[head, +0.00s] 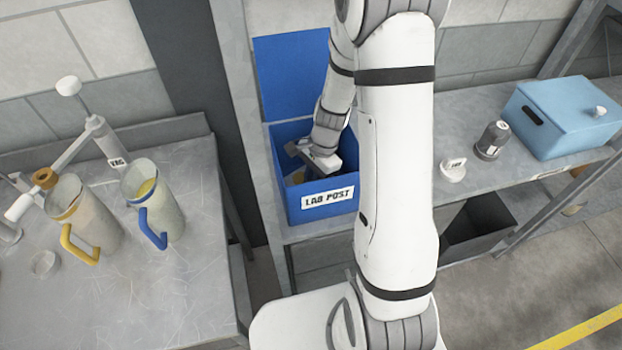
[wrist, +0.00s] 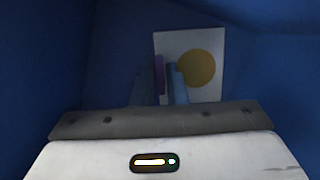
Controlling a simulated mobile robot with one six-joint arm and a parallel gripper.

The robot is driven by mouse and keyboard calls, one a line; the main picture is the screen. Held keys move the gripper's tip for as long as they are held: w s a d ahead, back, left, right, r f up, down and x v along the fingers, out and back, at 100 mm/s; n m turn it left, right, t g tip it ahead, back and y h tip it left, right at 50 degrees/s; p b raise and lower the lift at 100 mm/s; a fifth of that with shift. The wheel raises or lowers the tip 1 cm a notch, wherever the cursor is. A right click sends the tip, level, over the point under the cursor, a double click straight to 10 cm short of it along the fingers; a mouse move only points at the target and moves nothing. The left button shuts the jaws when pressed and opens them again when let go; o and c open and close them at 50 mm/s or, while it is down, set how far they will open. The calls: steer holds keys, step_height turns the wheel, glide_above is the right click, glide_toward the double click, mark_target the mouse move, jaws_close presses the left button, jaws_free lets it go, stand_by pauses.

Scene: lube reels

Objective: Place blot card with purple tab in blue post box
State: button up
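The blue post box (head: 288,212), labelled LAB POST, stands on the shelf with its lid up. My gripper (head: 304,174) reaches down into it, and its fingertips are mostly hidden there in the head view. In the wrist view the blot card (wrist: 208,92) is white with a round ochre blot. Its purple tab (wrist: 159,72) stands between the two fingers of my gripper (wrist: 160,86), which look closed on it. The card is inside the box's blue walls; whether it touches the floor I cannot tell.
Two jugs, one with a yellow handle (head: 82,248) and one with a blue handle (head: 152,232), stand on the left bench. A light-blue box (head: 565,125), a dark-capped jar (head: 492,140) and a white round piece (head: 452,170) sit on the right shelf.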

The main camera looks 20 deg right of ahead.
steer(key=o, duration=0.3)
steer(key=shift+o, duration=0.2)
steer(key=shift+r, duration=0.25)
steer(key=shift+w+d+r, duration=0.1)
steer(key=shift+r, duration=0.2)
steer(key=s+b+v, duration=0.1)
steer(key=b+v, duration=0.1)
steer(key=v, duration=0.9)
steer(key=s+a+r+n+t+h, duration=0.2)
steer(key=s+r+n+t, duration=0.2)
steer(key=s+r+n, duration=0.7)
steer(key=shift+s+r+n+t+h, duration=0.35)
steer(key=shift+s+n, duration=0.95)
steer(key=shift+s, duration=0.8)
